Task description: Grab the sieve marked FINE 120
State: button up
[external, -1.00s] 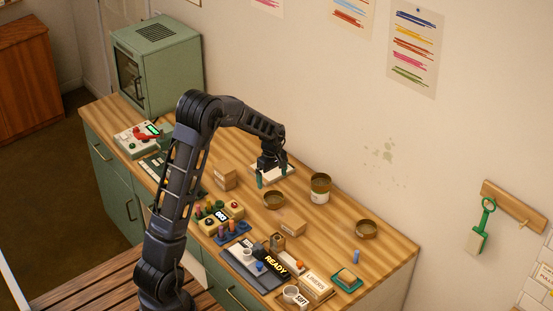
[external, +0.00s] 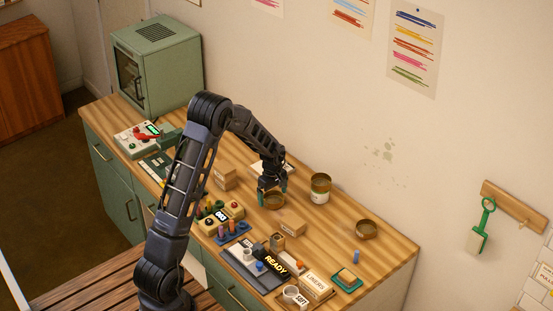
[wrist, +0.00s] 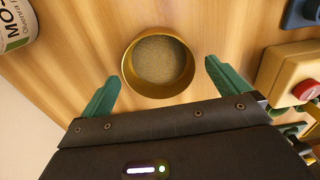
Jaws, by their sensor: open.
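A round brass sieve with a mesh bottom (external: 274,204) lies on the table under my gripper (external: 272,191). In the wrist view this sieve (wrist: 158,68) sits ahead of and between my two green fingers, with a gap on each side. My gripper is open and empty, and appears above the sieve. A second brass sieve (external: 320,180) rests on a white jar (external: 319,197) to the right. A third (external: 366,230) lies farther right. I cannot read a FINE 120 mark on any of them.
Bare wood surrounds the sieve.

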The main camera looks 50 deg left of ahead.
jog(key=shift+f, duration=0.75)
jog(key=c, duration=1.1)
